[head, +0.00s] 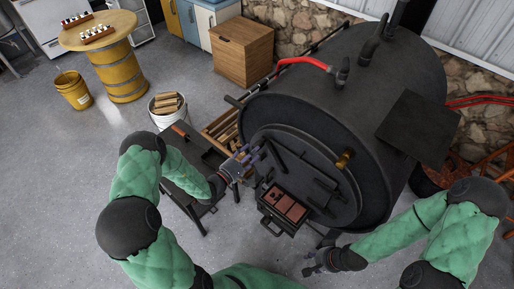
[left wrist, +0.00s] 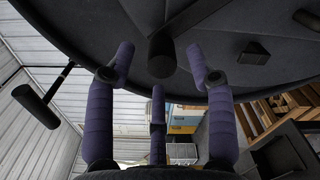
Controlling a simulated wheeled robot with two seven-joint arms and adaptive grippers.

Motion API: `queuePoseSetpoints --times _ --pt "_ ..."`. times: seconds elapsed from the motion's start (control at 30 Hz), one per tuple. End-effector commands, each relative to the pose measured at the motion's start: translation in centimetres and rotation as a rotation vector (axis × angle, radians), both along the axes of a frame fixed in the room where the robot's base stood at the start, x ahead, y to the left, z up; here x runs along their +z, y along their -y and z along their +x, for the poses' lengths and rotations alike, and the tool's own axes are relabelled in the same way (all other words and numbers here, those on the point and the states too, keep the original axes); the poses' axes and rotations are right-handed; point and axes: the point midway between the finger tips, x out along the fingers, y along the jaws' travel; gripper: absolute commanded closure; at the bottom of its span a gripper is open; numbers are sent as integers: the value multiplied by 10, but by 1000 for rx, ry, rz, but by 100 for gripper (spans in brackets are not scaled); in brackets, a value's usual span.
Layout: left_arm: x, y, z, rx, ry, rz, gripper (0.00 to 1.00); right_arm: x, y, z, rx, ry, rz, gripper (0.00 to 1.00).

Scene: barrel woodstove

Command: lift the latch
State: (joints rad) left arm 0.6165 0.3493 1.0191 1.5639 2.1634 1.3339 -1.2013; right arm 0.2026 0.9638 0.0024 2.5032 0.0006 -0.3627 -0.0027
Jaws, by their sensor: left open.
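The latch (head: 275,157) is a dark bar on the left side of the round black stove door (head: 315,200). In the left wrist view the latch (left wrist: 161,54) shows as a black rod with a thick round end. My left gripper (head: 250,156) is at the door's left side, close to the latch. In the left wrist view its purple padded fingers (left wrist: 160,68) are spread, with the latch's end between the upper two; I see no clear contact. My right gripper (head: 314,264) hangs low in front of the stove, away from the latch; its finger state is unclear.
A small box with reddish-brown blocks (head: 284,205) sticks out below the door. A brass knob (head: 345,158) is on the door's right. A dark metal table (head: 190,172) stands left of the stove, near my left arm. A wood rack (head: 222,130) is behind it.

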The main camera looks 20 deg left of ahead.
Motion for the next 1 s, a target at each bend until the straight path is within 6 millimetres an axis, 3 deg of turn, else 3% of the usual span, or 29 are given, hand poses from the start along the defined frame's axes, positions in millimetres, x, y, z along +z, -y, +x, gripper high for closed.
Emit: queuePoseSetpoints --times 0.2,0.4,1.0 --pt "0 -16 -41 3 -1 -2 45 0 0 0 0 0 0 60" --pt "0 -23 -65 -1 -1 -1 45 0 0 0 0 0 0 60" --pt "0 -25 -72 -2 1 -1 45 0 0 0 0 0 0 60"
